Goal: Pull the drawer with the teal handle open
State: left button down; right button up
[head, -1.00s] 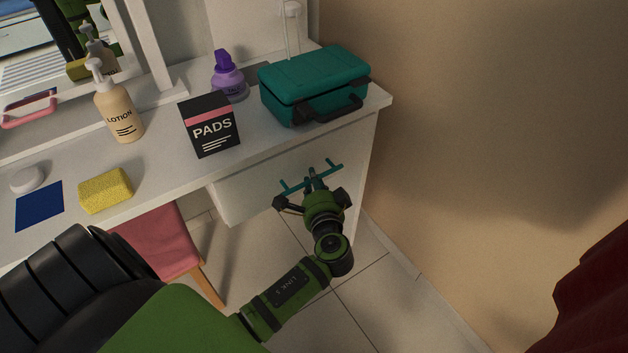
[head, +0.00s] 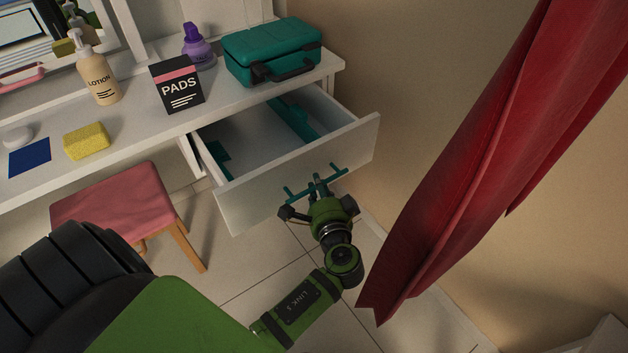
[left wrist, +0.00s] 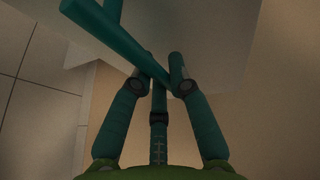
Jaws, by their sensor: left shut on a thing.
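The white drawer (head: 300,178) stands well out from the dressing table in the head view. Its inside shows, with teal strips along the sides. The teal handle (head: 334,177) is on its front panel. My left gripper (head: 317,185) is at the handle, shut on its middle. In the left wrist view the teal handle bar (left wrist: 112,36) passes between the fingers of my left gripper (left wrist: 160,82). The fingers hide part of the bar. My right gripper is in neither view.
On the table top (head: 130,133) are a teal case (head: 272,50), a pads box (head: 177,85), a purple bottle (head: 198,48), a lotion bottle (head: 98,77) and a yellow sponge (head: 87,141). A pink stool (head: 115,200) stands left of the drawer. A red curtain (head: 470,150) hangs at the right.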

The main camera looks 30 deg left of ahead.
pick_arm(q)
jog(key=shift+s+d, duration=0.2)
jog(key=shift+d, duration=0.35)
jog(key=shift+s+d, duration=0.2)
jog(key=shift+d, duration=0.3)
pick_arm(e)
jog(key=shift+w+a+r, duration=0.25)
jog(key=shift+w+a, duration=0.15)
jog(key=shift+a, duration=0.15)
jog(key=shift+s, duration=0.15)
pick_arm(q)
jog(key=c, duration=1.2)
grip_release()
jog(key=shift+o, duration=0.2)
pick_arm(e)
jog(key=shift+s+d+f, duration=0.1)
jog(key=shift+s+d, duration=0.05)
